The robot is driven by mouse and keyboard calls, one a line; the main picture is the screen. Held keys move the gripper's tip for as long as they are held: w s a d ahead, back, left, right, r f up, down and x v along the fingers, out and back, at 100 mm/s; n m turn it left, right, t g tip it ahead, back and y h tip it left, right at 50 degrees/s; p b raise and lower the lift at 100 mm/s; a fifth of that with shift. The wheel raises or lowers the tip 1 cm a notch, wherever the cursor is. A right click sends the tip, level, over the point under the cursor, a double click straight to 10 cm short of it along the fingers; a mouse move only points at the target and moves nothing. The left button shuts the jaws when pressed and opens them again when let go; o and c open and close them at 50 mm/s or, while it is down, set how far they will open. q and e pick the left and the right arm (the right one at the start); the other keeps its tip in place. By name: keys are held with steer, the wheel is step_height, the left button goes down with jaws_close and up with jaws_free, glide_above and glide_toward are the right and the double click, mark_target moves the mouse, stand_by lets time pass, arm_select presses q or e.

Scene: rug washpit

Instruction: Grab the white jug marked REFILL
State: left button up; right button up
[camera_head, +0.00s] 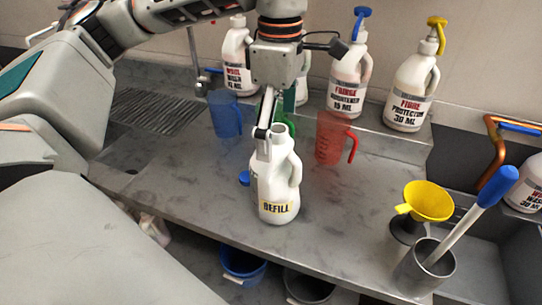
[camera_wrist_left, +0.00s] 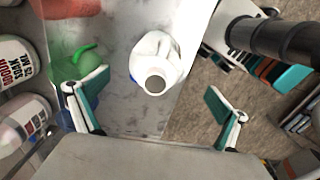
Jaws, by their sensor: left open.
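The white jug marked REFILL (camera_head: 277,190) stands upright and uncapped on the grey metal counter (camera_head: 200,185), its handle on the right. A small blue cap (camera_head: 244,178) lies beside it on the left. My left gripper (camera_head: 270,125) is above the jug's neck, pointing down, and partly overlaps it in the head view. In the left wrist view the jug (camera_wrist_left: 160,60) shows from above, its open mouth between my spread, empty fingers (camera_wrist_left: 153,108) and a little beyond them. My right gripper is in neither view.
A blue measuring jug (camera_head: 225,115), a red one (camera_head: 331,138) and a partly hidden green one (camera_head: 288,122) stand close behind. Several labelled pump bottles (camera_head: 410,92) line the back ledge. A yellow funnel (camera_head: 428,200) and a metal cup (camera_head: 425,268) are at the right.

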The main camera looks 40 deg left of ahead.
mark_target(277, 173)
arm_select(q)
step_height(277, 173, down, 3)
steer(key=shift+r, duration=0.2)
steer(key=f, duration=0.5)
steer(key=shift+w+a, duration=0.25)
steer(key=shift+a, duration=0.05)
